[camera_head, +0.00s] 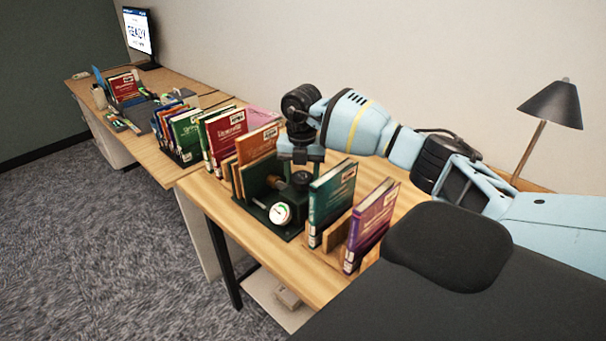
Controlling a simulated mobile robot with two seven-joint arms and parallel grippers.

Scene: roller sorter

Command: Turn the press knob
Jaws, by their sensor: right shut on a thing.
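A dark green press (262,183) stands on the near wooden table between upright books. I cannot tell how far the knob is turned. My left gripper is out of view.
A green book (332,202) and a purple book (370,226) stand close on the right of the press. An orange book (257,147) and a red book (226,136) stand on its left. A black lamp (553,104) is at the back right.

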